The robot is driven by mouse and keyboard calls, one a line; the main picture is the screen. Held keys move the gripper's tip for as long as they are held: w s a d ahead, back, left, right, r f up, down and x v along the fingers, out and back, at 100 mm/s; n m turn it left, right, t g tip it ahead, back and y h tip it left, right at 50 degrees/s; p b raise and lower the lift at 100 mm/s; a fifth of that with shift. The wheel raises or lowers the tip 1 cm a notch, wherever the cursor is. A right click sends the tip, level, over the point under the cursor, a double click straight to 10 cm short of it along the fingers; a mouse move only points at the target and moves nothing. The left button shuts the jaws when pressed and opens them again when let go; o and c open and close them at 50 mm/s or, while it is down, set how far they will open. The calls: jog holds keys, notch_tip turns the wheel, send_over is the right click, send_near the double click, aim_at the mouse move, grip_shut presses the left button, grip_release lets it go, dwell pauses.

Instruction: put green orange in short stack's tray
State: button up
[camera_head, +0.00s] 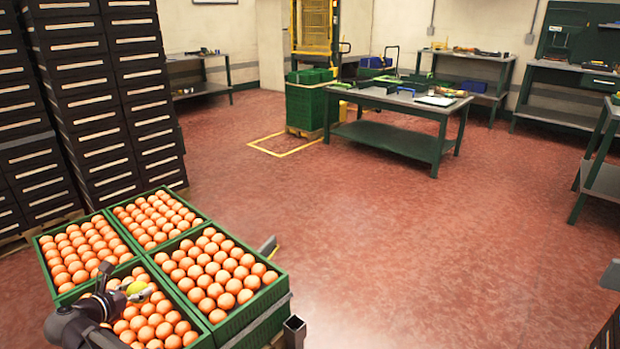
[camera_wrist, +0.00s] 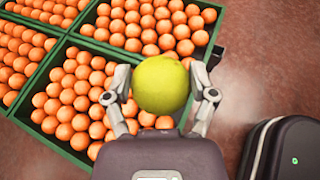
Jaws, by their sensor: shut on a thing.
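The green orange (camera_wrist: 161,84) is yellow-green and sits between the two fingers of my gripper (camera_wrist: 162,92) in the wrist view. My gripper is shut on it. In the head view my gripper (camera_head: 122,284) is at lower left, above the near-left green tray of oranges, and the green orange (camera_head: 137,288) shows at its tip. A low stack of green trays (camera_head: 305,100) stands at the back, left of a table; its inside is hard to make out. A tall stack of black trays (camera_head: 90,95) stands at the left.
Green trays full of oranges fill the lower left, including the near-right tray (camera_head: 245,322). A dark green table (camera_head: 400,135) stands beside the low green stack. Benches line the back and right walls. The red floor (camera_head: 360,240) between is clear. A black case-like object (camera_wrist: 285,150) shows at right in the wrist view.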

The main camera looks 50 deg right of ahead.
notch_tip(320, 180, up, 36)
jog(key=p, duration=3.4)
jog(key=shift+p, duration=0.3)
jog(key=shift+s+f, duration=0.1)
jog(key=shift+s, duration=0.05)
